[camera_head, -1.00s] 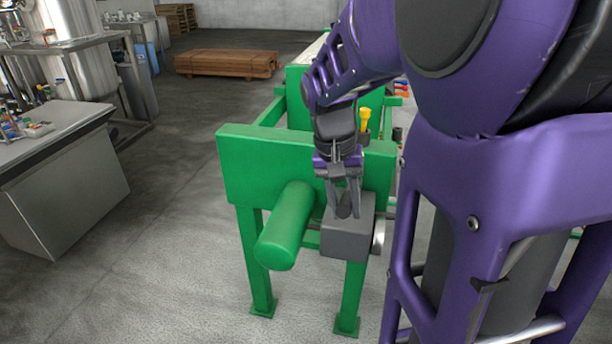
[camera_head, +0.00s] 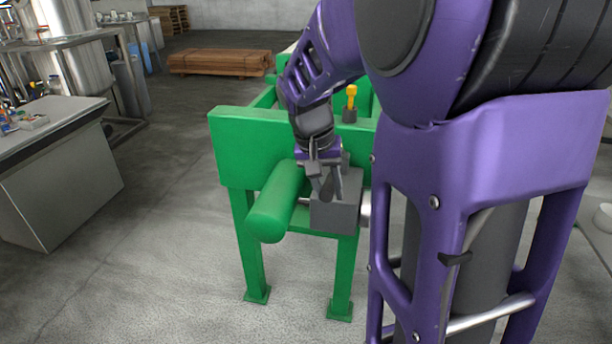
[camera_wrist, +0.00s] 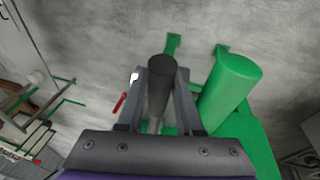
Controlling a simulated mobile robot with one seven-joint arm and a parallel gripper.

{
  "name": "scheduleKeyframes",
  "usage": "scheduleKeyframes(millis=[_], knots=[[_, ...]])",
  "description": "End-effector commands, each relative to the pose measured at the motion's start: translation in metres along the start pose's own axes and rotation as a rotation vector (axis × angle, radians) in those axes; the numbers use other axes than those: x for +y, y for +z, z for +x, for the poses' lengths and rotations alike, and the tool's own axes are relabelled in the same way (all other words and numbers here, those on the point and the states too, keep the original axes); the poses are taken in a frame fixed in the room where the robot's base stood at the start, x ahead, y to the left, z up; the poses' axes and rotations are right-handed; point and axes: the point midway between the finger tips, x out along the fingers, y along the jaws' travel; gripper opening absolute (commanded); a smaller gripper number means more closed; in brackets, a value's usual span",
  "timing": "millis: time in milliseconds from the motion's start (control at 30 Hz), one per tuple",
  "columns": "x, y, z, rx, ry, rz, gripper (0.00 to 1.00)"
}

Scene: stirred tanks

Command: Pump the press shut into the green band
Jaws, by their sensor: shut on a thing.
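The green press frame (camera_head: 228,152) stands on legs in the middle of the head view, with a thick green cylinder (camera_head: 275,205) sticking out of its near end. A grey pump block (camera_head: 335,215) sits to the right of the cylinder. My gripper (camera_head: 328,192) is just above the block in this view. In the wrist view my gripper (camera_wrist: 158,100) is shut on a dark round pump handle (camera_wrist: 161,78), which lies between the fingers. The green cylinder (camera_wrist: 232,85) is to their right. No green band on a gauge can be made out.
A yellow-topped knob (camera_head: 351,95) stands behind the frame's end plate. A grey bench (camera_head: 62,165) is at the left, with steel tanks (camera_head: 75,50) behind it. Wooden pallets (camera_head: 220,62) lie at the back. The floor left of the press is clear.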

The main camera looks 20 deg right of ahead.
Motion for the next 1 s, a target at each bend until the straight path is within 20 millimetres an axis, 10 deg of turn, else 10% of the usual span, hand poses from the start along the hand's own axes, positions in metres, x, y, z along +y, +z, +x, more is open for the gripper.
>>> scheduleKeyframes(millis=[100, 133, 300, 667, 1000], knots=[[0.001, 0.001, 0.001, -0.004, 0.002, 0.001, 0.00], [0.001, 0.001, 0.001, -0.004, 0.002, 0.001, 0.37], [0.001, 0.001, 0.001, -0.003, 0.001, 0.001, 0.64], [0.000, 0.000, -0.009, 0.000, 0.000, 0.000, 0.64], [0.000, -0.001, -0.085, 0.003, -0.002, -0.001, 0.64]])
